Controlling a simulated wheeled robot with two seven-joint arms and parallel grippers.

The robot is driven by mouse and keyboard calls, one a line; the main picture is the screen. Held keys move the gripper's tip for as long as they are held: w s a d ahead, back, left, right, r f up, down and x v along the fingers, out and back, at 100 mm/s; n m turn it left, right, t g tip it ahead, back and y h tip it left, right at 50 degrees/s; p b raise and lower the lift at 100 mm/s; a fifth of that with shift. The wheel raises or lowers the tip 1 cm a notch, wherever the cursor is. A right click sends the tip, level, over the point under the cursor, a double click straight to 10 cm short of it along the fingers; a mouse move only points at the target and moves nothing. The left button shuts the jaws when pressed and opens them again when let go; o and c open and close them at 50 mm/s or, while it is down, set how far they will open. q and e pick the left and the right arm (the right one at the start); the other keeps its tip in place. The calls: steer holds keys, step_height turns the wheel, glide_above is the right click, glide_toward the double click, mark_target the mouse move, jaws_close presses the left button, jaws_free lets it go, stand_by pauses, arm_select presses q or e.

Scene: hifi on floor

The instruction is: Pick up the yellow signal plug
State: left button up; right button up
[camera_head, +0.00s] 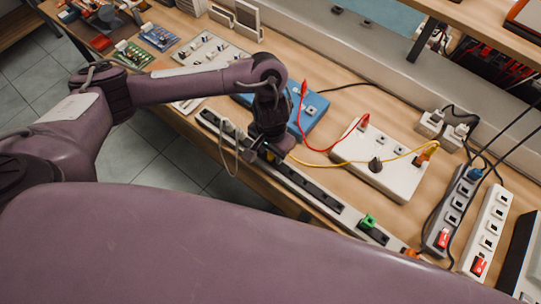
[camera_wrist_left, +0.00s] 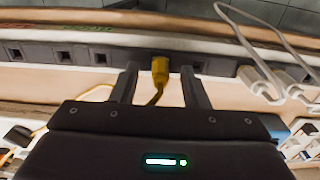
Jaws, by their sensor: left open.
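The yellow signal plug (camera_wrist_left: 160,68) sits in a socket of the long dark socket strip (camera_wrist_left: 215,66), its yellow cable hanging toward my left gripper. In the left wrist view my left gripper (camera_wrist_left: 160,78) is open, with one finger on each side of the plug and visible gaps to both. In the head view the left gripper (camera_head: 262,154) points down at the strip (camera_head: 320,193) along the bench's front edge. The plug is mostly hidden there, and the yellow cable (camera_head: 320,166) runs right to a white box (camera_head: 385,160). My right gripper is not in view.
Pale plugs with cables (camera_wrist_left: 262,82) sit in the strip to the right in the wrist view. A blue box (camera_head: 312,108) with a red cable (camera_head: 305,130) stands behind the gripper. A green plug (camera_head: 368,221) and grey power strip (camera_head: 452,210) lie farther right.

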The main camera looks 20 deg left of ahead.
arm_select(q)
steer(key=shift+f, duration=0.5)
jaws_close()
steer(key=shift+r, duration=0.1)
